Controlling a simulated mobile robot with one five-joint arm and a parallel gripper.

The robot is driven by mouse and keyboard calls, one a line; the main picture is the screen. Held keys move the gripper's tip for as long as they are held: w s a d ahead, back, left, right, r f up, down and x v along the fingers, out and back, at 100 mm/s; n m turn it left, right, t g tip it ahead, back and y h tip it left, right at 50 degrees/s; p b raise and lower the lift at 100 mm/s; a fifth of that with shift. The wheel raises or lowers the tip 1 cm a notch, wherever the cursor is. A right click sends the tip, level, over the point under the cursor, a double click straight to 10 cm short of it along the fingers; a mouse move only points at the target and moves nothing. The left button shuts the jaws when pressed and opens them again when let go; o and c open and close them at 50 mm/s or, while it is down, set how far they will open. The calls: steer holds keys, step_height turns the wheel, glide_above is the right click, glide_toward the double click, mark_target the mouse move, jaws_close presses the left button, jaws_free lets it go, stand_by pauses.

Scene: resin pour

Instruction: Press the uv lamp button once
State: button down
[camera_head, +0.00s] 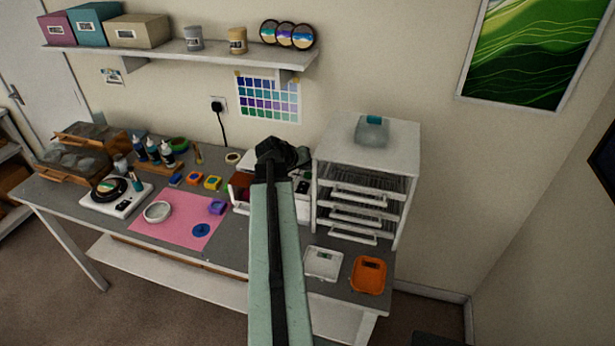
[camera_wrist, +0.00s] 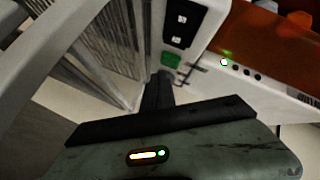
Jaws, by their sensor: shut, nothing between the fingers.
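The UV lamp appears to be the white box with a reddish-orange part (camera_head: 241,187), partly hidden behind my arm in the head view. In the wrist view its white body (camera_wrist: 212,20) carries a black panel with two white-marked switches (camera_wrist: 181,22). A green button (camera_wrist: 171,60) sits below that panel. A lit green light (camera_wrist: 224,62) shows to the right, beside several dark dots. My gripper (camera_wrist: 158,80) is shut and empty, its fingertips just below the green button in the wrist view. I cannot tell whether they touch it. In the head view my gripper (camera_head: 282,155) is over the lamp.
A white drawer rack (camera_head: 407,165) stands close on the right, with a clear container (camera_head: 372,132) on top.

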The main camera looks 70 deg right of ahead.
mark_target(306, 176)
steer(key=shift+f, duration=0.1)
stand_by(0.3)
steer(key=shift+f+b, duration=0.3)
steer(key=shift+b, duration=0.1)
steer(key=shift+f+b, duration=0.45)
stand_by(0.4)
steer(key=shift+r, duration=0.15)
steer(key=shift+r+p, duration=0.75)
steer(key=shift+p, duration=0.15)
step_height(306, 176, up, 5)
steer(key=p, duration=0.5)
steer(key=shift+w+f, duration=0.1)
